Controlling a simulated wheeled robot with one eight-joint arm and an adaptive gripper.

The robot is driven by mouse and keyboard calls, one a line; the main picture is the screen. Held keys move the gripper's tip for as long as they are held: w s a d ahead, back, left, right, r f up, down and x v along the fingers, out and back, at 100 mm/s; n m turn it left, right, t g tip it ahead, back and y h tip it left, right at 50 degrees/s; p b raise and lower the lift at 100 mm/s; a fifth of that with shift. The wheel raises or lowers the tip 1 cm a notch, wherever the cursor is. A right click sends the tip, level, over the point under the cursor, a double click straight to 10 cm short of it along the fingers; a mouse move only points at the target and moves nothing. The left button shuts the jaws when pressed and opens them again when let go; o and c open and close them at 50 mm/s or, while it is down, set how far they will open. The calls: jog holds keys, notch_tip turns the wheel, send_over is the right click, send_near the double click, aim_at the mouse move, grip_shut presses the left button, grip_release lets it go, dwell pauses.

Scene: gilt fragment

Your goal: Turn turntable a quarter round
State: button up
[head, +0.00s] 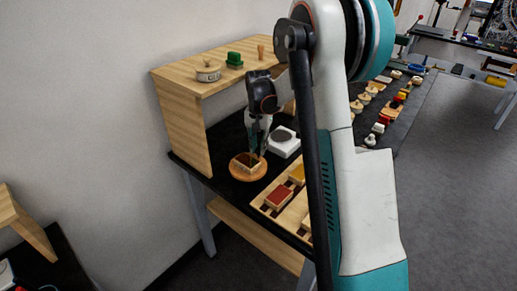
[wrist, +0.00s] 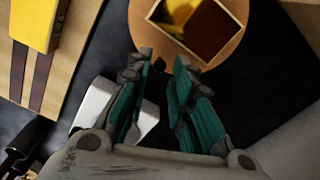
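The turntable (head: 235,171) is a round wooden disc on the black table top, below the wooden shelf. A small open wooden box (head: 246,167) sits on it. In the wrist view the disc (wrist: 166,42) is at the top, and the box (wrist: 207,62) shows a yellow part and a dark brown part inside. My gripper (head: 254,150) points down at the turntable, by the box's far side. In the wrist view my gripper (wrist: 162,62) has its teal fingers apart with nothing between them. Whether the fingertips touch the disc or box cannot be told.
A white device (head: 283,141) with a round grey top stands beside my gripper. A wooden tray (head: 262,207) holding red and yellow blocks lies at the front. The shelf (head: 184,122) stands close on the left and carries small items.

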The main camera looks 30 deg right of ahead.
notch_tip(320, 180, up, 10)
jog(key=shift+r, duration=0.2)
dwell(0.4)
jog(key=shift+s+a, duration=0.1)
jog(key=s+a+r+n+t, duration=0.3)
jog(key=s+a+r+n, duration=0.2)
jog(key=s+a+r, duration=0.55)
jog(key=s+a+f+n+t, duration=0.2)
jog(key=s+a, duration=0.2)
jog(key=s, duration=0.5)
jog(key=s+a+f+n+t, duration=0.2)
jog(key=s+a+f, duration=0.1)
jog(key=s, duration=0.6)
jog(key=shift+a+f+n, duration=0.2)
jog(key=shift+a+n, duration=0.2)
jog(key=shift+a, duration=0.5)
